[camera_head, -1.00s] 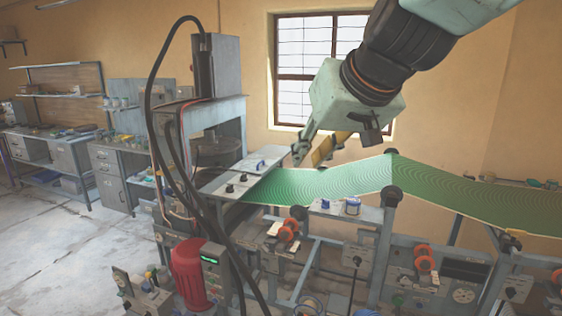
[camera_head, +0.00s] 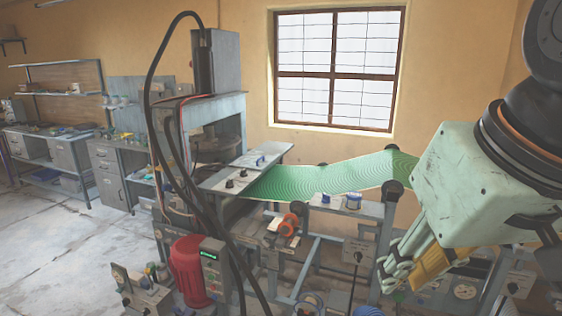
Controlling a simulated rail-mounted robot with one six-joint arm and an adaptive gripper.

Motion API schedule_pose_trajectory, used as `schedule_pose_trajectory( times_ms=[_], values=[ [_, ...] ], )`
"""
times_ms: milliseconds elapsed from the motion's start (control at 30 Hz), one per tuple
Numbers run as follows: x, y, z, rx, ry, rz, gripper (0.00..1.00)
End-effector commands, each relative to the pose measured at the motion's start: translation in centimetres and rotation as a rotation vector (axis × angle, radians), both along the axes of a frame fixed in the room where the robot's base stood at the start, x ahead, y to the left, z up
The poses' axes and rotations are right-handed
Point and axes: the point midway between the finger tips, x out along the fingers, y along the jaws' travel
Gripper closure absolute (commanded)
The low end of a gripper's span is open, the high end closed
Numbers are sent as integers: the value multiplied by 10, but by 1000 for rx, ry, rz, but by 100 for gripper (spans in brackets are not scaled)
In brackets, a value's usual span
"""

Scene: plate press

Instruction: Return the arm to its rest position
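My arm comes in from the right edge of the head view. No held object is visible. The plate press (camera_head: 218,115) stands left of centre, clear of my gripper.
A red motor (camera_head: 189,271) and a control box with a green display (camera_head: 211,270) stand below the press. Black hoses (camera_head: 150,110) loop in front of it. Workbenches (camera_head: 62,150) line the left wall. The floor (camera_head: 50,245) at left is clear.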

Motion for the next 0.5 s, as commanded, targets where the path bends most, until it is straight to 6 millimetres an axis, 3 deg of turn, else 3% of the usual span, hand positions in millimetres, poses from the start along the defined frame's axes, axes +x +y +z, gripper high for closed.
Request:
schedule_pose_trajectory(
  times_ms=[200,500],
  values=[
    [-52,-23,-25,-37,58,-50,80],
    [-79,-35,-37,-60,91,-82,80]
  ],
)
